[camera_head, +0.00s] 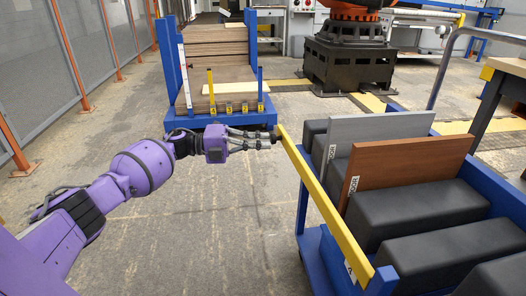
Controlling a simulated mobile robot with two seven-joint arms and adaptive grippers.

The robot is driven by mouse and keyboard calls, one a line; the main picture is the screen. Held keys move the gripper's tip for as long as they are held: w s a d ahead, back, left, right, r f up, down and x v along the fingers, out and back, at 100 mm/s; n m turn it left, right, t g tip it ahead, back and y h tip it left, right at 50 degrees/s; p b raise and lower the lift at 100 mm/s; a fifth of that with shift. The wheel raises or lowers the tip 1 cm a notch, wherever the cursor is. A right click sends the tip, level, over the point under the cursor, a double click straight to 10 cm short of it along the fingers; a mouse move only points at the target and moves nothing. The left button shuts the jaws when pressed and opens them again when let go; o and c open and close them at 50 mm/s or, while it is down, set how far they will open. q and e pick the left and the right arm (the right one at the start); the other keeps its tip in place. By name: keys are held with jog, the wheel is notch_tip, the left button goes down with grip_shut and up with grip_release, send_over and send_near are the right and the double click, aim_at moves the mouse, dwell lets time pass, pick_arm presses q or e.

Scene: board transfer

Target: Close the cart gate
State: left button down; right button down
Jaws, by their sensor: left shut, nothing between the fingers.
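The cart (311,262) is blue and stands at the right. A long yellow bar (326,207), which looks like its gate, runs along the cart's left side from the near corner to the far end. My left arm reaches in from the left. My left gripper (277,140) is shut and empty, with its fingertips at the far end of the yellow bar. I cannot tell whether they touch it. My right gripper is not in view.
The cart holds black padded blocks (420,207), a grey board (372,128) and a brown board (410,166). A blue rack (222,122) with stacked boards stands behind. Mesh fencing (95,50) lines the left. The floor (215,240) in front is clear.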

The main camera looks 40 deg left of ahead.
aim_at(271, 140)
pick_arm(q)
jog(key=shift+w+d+b, duration=0.15)
jog(key=shift+w+d, duration=0.3)
jog(key=shift+w, duration=0.25)
jog(key=shift+w+d+b, duration=0.15)
jog(key=shift+w+d, duration=0.25)
jog(key=shift+w, duration=0.25)
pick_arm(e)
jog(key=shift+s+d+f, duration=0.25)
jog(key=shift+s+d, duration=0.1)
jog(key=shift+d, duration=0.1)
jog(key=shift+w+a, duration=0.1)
